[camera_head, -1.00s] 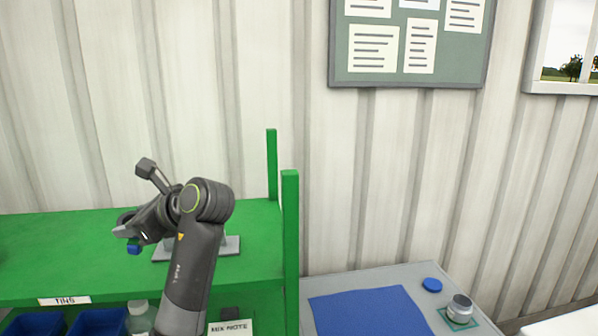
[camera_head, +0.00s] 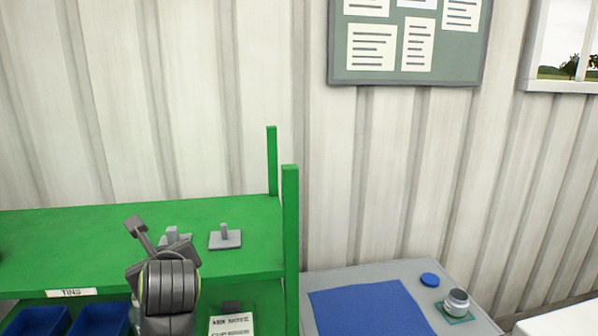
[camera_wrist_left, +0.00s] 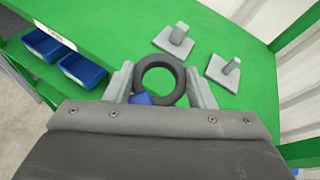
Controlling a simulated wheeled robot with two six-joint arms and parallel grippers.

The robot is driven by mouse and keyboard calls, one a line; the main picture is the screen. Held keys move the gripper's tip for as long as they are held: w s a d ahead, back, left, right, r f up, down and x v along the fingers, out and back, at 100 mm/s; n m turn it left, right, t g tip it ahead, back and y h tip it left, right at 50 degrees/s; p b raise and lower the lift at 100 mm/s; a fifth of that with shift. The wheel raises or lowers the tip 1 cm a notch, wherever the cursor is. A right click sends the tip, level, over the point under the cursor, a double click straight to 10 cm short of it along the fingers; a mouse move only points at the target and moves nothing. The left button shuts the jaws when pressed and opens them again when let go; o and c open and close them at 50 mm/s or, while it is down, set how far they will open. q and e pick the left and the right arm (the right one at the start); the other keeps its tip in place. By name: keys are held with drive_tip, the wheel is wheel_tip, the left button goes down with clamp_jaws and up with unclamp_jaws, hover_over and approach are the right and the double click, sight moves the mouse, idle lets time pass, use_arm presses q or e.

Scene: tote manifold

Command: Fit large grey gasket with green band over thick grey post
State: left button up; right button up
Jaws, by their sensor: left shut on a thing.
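My left gripper (camera_wrist_left: 161,84) is shut on a dark grey ring gasket (camera_wrist_left: 178,69), with one finger on each side of it. The band that shows on the gasket is blue (camera_wrist_left: 142,98), not green. The gasket is held above the green shelf and is apart from both posts. The thicker grey post (camera_wrist_left: 179,34) stands on a square plate beyond the ring. A thinner grey post (camera_wrist_left: 231,66) stands on its own plate to the right. In the head view my arm partly covers the thick post (camera_head: 172,234) and hides the gasket; the thin post (camera_head: 224,231) is clear.
The green shelf (camera_head: 90,238) has a tall upright (camera_head: 290,240) at its right end. Blue bins (camera_head: 100,319) sit below its front edge. To the right, a grey table carries a blue mat (camera_head: 367,311), a jar (camera_head: 456,301) and a blue disc (camera_head: 429,279). The shelf's left part is mostly clear.

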use_arm(q)
drive_tip(key=s+d+f+m+t+h, duration=0.1)
drive_tip(key=s+d+m+t+h, duration=0.1)
drive_tip(key=s+d+m+h, duration=0.4)
wheel_tip(320, 180, down, 15)
drive_tip(key=h+b, duration=0.1)
drive_tip(key=b, duration=1.3)
drive_tip(key=shift+s+r+b, duration=0.15)
drive_tip(key=shift+s+b, duration=0.05)
drive_tip(key=shift+b, duration=0.1)
